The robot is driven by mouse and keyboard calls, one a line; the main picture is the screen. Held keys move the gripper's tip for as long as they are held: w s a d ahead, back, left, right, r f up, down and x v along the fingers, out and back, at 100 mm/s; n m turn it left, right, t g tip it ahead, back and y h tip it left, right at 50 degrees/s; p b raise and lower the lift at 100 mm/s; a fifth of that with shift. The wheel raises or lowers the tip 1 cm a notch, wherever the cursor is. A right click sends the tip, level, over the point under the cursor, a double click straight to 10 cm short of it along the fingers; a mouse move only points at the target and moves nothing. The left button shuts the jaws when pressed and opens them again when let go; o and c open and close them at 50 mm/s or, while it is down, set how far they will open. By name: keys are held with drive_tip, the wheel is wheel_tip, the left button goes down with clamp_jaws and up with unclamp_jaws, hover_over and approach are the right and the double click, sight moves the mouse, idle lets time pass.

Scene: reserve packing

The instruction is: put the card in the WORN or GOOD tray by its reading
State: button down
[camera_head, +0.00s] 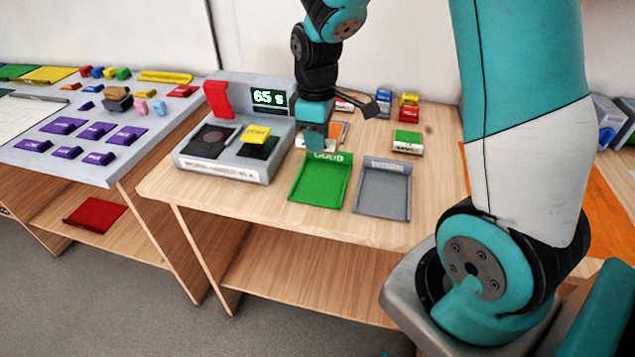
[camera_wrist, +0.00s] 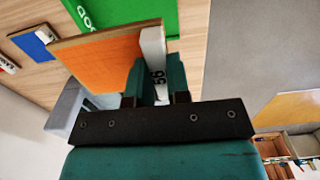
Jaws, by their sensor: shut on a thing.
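My gripper (camera_head: 316,143) is shut on an orange card (camera_wrist: 98,58). The card's white edge block, with digits that look like 56, sits between the teal fingers (camera_wrist: 155,88) in the wrist view. In the head view the gripper hangs just behind the green GOOD tray (camera_head: 306,196), and the card is mostly hidden. The GOOD tray looks empty; part of it shows in the wrist view (camera_wrist: 108,12). An empty grey tray (camera_head: 382,196) stands to its right, its label too small to read. The grey tester (camera_head: 222,172) has a lit display (camera_head: 269,98) that seems to read 65 with a small sign.
The tester, left of the trays, carries a red lever (camera_head: 217,100) and a yellow block (camera_head: 257,133). Small coloured blocks (camera_head: 408,107) stand further back. A crowded grey-topped table (camera_head: 88,168) is at left.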

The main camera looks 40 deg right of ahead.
sight(317, 195)
wheel_tip(317, 195, down, 13)
drive_tip(key=shift+r+p, duration=0.2)
drive_tip(key=shift+p, duration=0.1)
drive_tip(key=shift+f, duration=0.15)
drive_tip(key=c, duration=1.1)
unclamp_jaws()
